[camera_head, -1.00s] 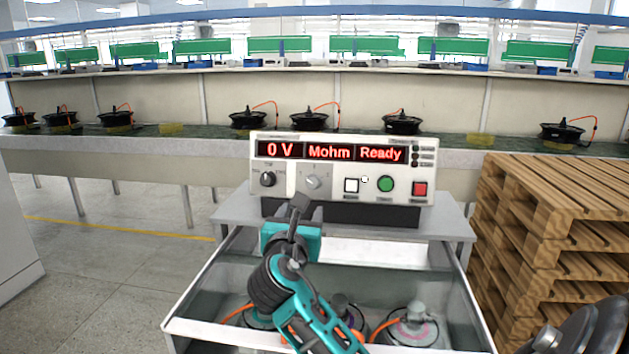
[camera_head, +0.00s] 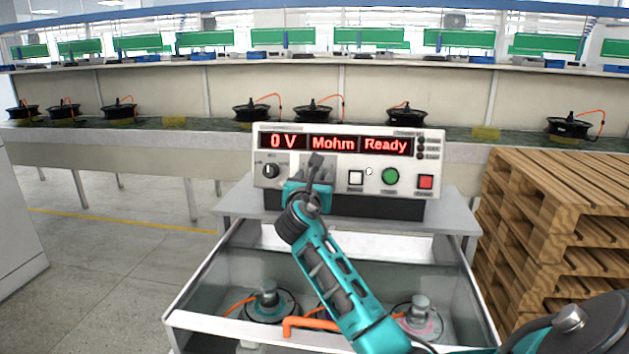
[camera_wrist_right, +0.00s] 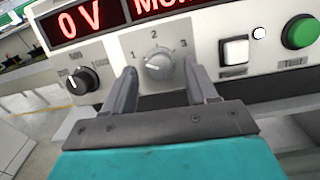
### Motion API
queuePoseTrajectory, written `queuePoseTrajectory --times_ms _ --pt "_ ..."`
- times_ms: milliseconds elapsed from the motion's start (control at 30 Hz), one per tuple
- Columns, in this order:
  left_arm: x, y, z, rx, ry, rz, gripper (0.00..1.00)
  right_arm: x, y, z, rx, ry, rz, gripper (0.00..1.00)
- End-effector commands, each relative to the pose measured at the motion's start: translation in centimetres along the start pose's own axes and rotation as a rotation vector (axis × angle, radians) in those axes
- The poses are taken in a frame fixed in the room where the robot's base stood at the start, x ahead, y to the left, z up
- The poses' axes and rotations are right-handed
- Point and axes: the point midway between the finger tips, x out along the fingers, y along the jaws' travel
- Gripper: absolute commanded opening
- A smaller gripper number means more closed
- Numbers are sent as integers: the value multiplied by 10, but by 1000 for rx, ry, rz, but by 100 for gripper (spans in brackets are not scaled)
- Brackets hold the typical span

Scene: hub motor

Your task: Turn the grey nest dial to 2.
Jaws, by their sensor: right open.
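The grey nest dial (camera_wrist_right: 158,66) is on the white front panel of the tester (camera_head: 340,178), with the numbers 1, 2 and 3 printed around it. I cannot tell surely which number its pointer faces. My right gripper (camera_wrist_right: 161,78) is open in front of the panel, with one finger to each side of the dial and a gap around it. In the head view my right gripper (camera_head: 317,168) covers the dial. My left gripper is not in view.
A black knob (camera_wrist_right: 83,80) is left of the grey dial. A white button (camera_head: 355,178), a green button (camera_head: 391,176) and a red button (camera_head: 425,182) are to the right. An open-topped box with motors (camera_head: 270,303) stands below. Wooden pallets (camera_head: 555,215) are stacked at the right.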

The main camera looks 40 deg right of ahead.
Motion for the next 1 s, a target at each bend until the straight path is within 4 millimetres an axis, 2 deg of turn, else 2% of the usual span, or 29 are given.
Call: queuePoseTrajectory --times_ms 367,900,1000 --pt "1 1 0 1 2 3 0 6 0 0 1 0 0 58" --pt "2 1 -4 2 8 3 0 6 0 0 1 0 0 8" --pt "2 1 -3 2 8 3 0 6 0 0 1 0 0 2"
